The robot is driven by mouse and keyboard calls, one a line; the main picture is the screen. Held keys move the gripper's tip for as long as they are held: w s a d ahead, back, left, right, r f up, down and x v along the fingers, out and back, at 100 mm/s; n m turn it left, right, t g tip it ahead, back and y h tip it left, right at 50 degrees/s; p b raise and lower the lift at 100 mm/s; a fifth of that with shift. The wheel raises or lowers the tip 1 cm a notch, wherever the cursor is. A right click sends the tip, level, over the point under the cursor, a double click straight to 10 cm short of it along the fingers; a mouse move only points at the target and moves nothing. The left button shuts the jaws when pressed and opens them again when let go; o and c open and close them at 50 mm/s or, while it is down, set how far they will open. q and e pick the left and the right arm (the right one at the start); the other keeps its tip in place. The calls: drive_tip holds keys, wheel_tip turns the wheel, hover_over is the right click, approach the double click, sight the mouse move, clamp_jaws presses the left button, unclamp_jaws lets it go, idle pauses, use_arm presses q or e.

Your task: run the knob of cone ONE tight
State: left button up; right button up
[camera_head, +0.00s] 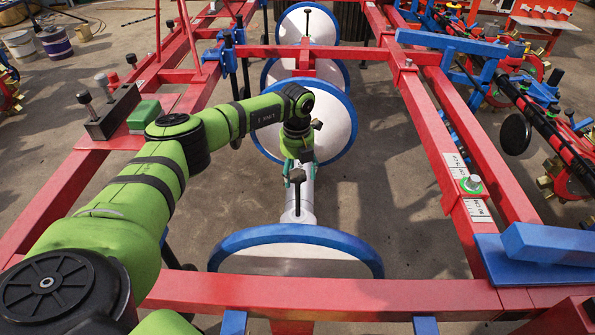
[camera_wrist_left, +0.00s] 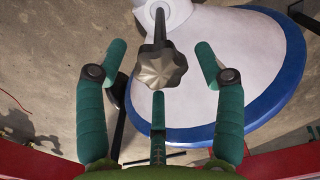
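A dark knob (camera_head: 297,176) stands on a thin stem above a pale tube (camera_head: 297,203) in the middle of the red frame. In the left wrist view it is a grey lobed knob (camera_wrist_left: 162,68) on a rod. My left gripper (camera_head: 299,168) is above and around it, teal fingers pointing down. In the left wrist view the open fingers (camera_wrist_left: 161,47) stand apart on either side of the knob, with gaps and no contact. A white cone with a blue rim (camera_wrist_left: 225,60) lies behind them. I cannot read which cone is ONE. My right gripper is out of view.
Blue-rimmed white cones stand in front (camera_head: 296,236) and behind (camera_head: 338,120) the gripper. Red beams (camera_head: 440,150) run along both sides, with a cross beam (camera_head: 300,292) in front. Small label plates (camera_head: 478,209) are on the right beam. Concrete floor shows between.

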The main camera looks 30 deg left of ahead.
use_arm(q)
drive_tip(key=c, duration=1.1)
drive_tip(key=shift+m+p, duration=0.4)
drive_tip(key=shift+m, duration=0.2)
drive_tip(key=shift+m+p, duration=0.3)
drive_tip(key=shift+m, duration=1.4)
drive_tip(key=shift+m+p, duration=0.35)
drive_tip(key=shift+m, duration=0.45)
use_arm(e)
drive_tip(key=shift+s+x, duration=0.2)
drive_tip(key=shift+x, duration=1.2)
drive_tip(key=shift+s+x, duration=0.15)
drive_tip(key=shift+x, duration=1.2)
use_arm(q)
drive_tip(key=shift+f, duration=0.1)
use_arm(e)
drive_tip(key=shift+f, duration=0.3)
